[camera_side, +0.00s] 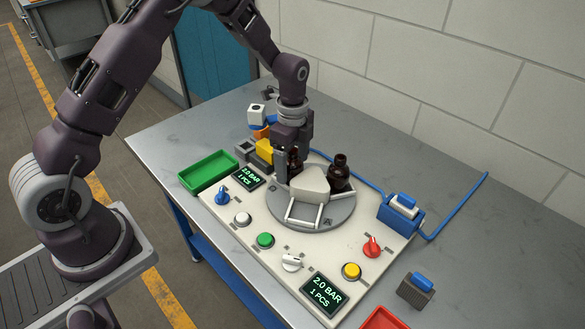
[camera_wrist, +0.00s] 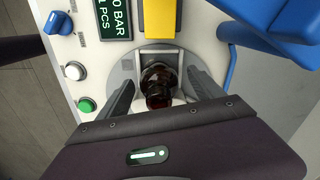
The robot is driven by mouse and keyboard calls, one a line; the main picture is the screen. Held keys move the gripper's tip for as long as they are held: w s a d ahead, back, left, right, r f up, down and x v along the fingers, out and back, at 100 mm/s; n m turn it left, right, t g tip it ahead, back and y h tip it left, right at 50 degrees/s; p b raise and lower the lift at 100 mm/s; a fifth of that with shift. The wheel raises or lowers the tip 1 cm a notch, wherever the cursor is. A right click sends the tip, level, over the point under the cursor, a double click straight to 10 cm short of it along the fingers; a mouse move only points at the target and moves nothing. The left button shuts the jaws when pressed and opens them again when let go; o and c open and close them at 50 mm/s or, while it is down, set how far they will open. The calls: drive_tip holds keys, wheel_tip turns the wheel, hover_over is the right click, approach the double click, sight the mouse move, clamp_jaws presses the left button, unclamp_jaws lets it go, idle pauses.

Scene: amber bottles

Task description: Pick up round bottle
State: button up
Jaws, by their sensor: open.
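Two dark amber bottles stand on the grey round plate (camera_side: 318,219). One bottle (camera_side: 340,174) stands clear on the right side of the plate, upright, with a narrow neck and a wider body. The other bottle (camera_side: 294,154) is mostly hidden by my gripper (camera_side: 289,170) in the side view. In the wrist view that dark, glossy bottle (camera_wrist: 158,84) sits between the two open fingers of my gripper (camera_wrist: 162,88), with space visible on both sides. Which bottle is the round one I cannot tell for sure.
A pale block with a white frame (camera_side: 309,186) sits on the plate in front of the bottles. A yellow block (camera_side: 264,151) is close behind-left of my gripper. A green tray (camera_side: 208,172), knobs, buttons and a blue device (camera_side: 400,212) surround the plate.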

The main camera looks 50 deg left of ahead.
drive_tip(key=shift+f, duration=0.8)
drive_tip(key=shift+r, duration=0.1)
drive_tip(key=c, duration=1.5)
